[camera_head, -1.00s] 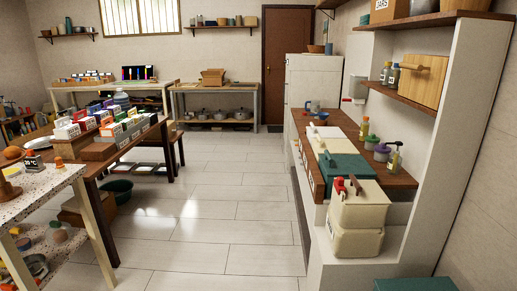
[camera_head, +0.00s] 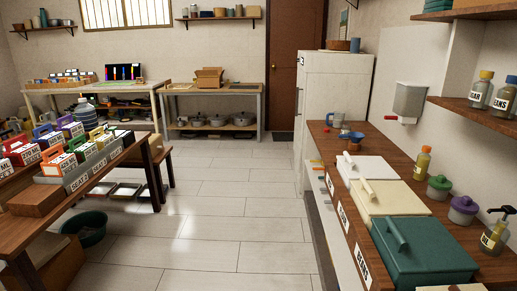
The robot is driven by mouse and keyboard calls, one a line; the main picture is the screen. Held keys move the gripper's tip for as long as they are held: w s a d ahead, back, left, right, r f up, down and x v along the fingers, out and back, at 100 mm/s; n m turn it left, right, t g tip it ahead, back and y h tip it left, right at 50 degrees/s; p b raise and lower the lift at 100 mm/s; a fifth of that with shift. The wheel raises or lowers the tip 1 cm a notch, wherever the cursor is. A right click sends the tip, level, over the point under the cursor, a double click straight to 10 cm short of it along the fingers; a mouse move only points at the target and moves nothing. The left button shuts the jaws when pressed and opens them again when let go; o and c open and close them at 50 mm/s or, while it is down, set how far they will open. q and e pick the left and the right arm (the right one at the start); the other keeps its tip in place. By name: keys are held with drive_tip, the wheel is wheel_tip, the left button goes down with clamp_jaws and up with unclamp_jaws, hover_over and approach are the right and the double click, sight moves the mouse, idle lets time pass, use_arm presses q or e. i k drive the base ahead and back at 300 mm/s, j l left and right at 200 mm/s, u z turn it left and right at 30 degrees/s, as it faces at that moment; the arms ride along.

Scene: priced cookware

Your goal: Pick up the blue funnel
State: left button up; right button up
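A small blue funnel-like object (camera_head: 352,141) stands on the wooden counter (camera_head: 326,150) at the right, behind the white lidded bin (camera_head: 366,168). It is small in the picture, and its exact shape is hard to make out. A grey-blue mug (camera_head: 334,119) stands behind it. Neither of my grippers is in view.
A cream bin (camera_head: 390,197) and a green bin (camera_head: 428,252) fill the counter's near part. Bottles and lidded jars (camera_head: 438,187) stand along its right side. A table with labelled boxes (camera_head: 55,165) is at left. The tiled floor (camera_head: 225,210) between is clear.

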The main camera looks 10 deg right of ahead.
sight(355, 137)
drive_tip(key=i, duration=2.2)
drive_tip(key=i+z, duration=0.25)
drive_tip(key=i, duration=0.25)
drive_tip(key=i+j+z, duration=0.25)
drive_tip(key=i, duration=0.2)
drive_tip(key=i+j+z, duration=0.25)
drive_tip(key=i, duration=0.25)
drive_tip(key=i+j+z, duration=0.3)
drive_tip(key=i+j, duration=0.05)
drive_tip(key=i, duration=0.05)
